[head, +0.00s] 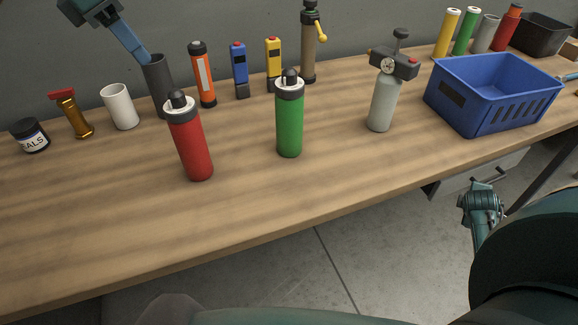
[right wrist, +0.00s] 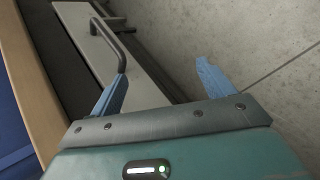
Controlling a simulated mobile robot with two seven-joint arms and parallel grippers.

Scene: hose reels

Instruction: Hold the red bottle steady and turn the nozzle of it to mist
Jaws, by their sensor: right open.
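The red bottle (head: 192,145) stands upright on the workbench, left of centre in the head view. Its nozzle (head: 178,105) is a dark piece on a grey collar; its setting is too small to read. My left gripper (head: 146,57) is at the top left, above and behind the red bottle, apart from it. My right gripper (right wrist: 160,80) is open and empty in the right wrist view, by the drawer below the bench, far from the bottle.
A green bottle (head: 289,125) stands right of the red one. A grey sprayer (head: 383,105) and blue crate (head: 470,117) are farther right. The drawer (right wrist: 140,85) has a handle. The bench front is clear.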

